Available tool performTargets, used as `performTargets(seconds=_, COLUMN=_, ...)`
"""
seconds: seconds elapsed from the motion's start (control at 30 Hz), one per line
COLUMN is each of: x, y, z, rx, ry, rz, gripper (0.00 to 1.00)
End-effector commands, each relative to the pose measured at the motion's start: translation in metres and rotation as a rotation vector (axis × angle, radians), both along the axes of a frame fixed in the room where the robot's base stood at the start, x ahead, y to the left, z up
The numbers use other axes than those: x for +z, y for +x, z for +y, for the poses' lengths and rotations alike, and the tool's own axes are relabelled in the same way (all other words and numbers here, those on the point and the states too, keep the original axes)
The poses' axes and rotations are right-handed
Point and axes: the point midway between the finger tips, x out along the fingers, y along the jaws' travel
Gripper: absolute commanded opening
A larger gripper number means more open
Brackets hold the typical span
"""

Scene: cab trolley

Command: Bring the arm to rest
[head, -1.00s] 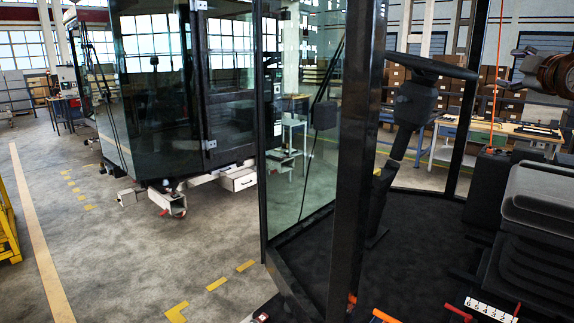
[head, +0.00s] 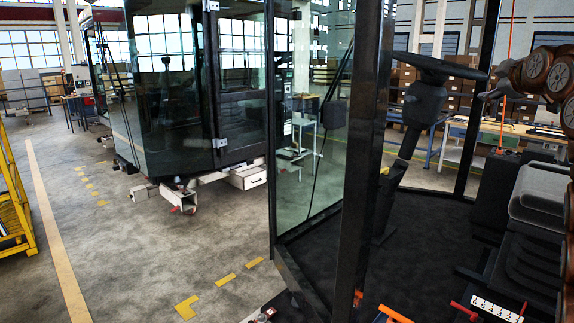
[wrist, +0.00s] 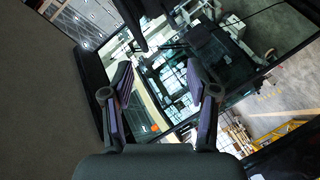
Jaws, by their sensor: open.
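My gripper (wrist: 162,82) shows in the wrist view with its two fingers spread apart and nothing between them. Beyond the fingers are window glass and dark frame parts of a cab. In the head view part of my arm (head: 545,72) shows at the right edge, beside the steering wheel (head: 440,66). The arm is above and beside the black seat (head: 540,205) in the open cab.
A dark cab post (head: 357,150) stands in front of me, with a glass pane (head: 310,130) beside it. A second cab (head: 165,90) on a trolley stands at the left. A yellow rack (head: 12,200) is at the left edge. The grey floor between them is clear.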

Motion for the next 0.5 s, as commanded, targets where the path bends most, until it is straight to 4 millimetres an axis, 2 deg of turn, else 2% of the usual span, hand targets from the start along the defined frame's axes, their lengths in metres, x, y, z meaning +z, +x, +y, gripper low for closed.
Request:
performTargets(seconds=0.2, x=-0.025, y=0.018, z=0.019, rx=-0.068, ry=0.141, rz=0.095, gripper=0.59)
performTargets(seconds=0.5, x=-0.065, y=0.017, z=0.050, rx=-0.175, ry=0.324, rz=0.216, gripper=0.59)
